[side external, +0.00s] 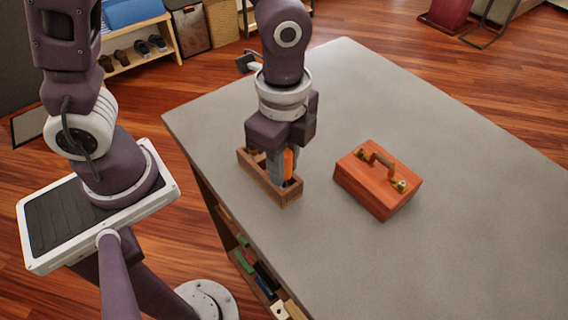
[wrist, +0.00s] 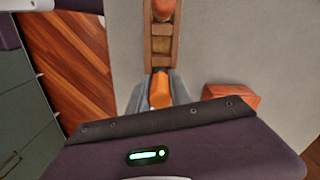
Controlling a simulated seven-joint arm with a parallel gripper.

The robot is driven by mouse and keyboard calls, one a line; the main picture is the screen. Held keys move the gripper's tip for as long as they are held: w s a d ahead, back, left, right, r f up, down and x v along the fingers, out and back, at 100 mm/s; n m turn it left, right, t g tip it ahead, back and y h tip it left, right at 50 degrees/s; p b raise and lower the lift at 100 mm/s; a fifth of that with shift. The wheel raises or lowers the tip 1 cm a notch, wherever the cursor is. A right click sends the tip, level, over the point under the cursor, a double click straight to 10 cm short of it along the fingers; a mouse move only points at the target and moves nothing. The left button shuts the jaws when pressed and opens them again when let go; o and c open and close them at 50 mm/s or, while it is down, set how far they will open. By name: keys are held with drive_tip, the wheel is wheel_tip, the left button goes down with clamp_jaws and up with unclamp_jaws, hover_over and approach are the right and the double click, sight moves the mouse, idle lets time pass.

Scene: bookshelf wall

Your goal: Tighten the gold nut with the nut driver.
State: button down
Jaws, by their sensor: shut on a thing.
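My gripper (side external: 284,172) points down over a wooden rack (side external: 256,178) and is shut on an orange handle (side external: 289,162), taken to be the nut driver's. In the wrist view the orange handle (wrist: 160,90) sits between my grey fingers, at the near end of the rack (wrist: 160,45). The tool's lower part is hidden by the fingers and rack. A red-orange block (side external: 378,190) stands to the right, with a brass-coloured bracket (side external: 378,160) and gold nut-like parts (side external: 401,186) on top. How tight these are cannot be told.
The grey table (side external: 450,150) is clear around the block. A second orange-red item (wrist: 162,8) sits at the rack's far end in the wrist view. Coloured items (side external: 262,278) lie on a shelf under the table edge. A shoe rack (side external: 140,50) stands behind.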

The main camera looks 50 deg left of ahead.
drive_tip(key=r, duration=0.9)
drive_tip(key=shift+w+d+r, duration=0.1)
drive_tip(key=shift+w+r, duration=0.15)
drive_tip(key=shift+w+d+f+n, duration=0.55)
drive_tip(key=shift+w+d+n, duration=0.15)
drive_tip(key=shift+w, duration=1.65)
drive_tip(key=shift+w+d+f+n, duration=0.55)
drive_tip(key=shift+w+d, duration=0.2)
drive_tip(key=shift+w, duration=1.55)
drive_tip(key=shift+w+d+f+n, duration=0.5)
drive_tip(key=shift+w+d+n, duration=0.2)
drive_tip(key=shift+w, duration=1.65)
drive_tip(key=shift+f+m, duration=0.45)
drive_tip(key=shift+f, duration=0.55)
drive_tip(key=m, duration=1.1)
drive_tip(key=shift+w, duration=0.1)
drive_tip(key=m, duration=0.6)
drive_tip(key=shift+d, duration=0.1)
drive_tip(key=m, duration=0.6)
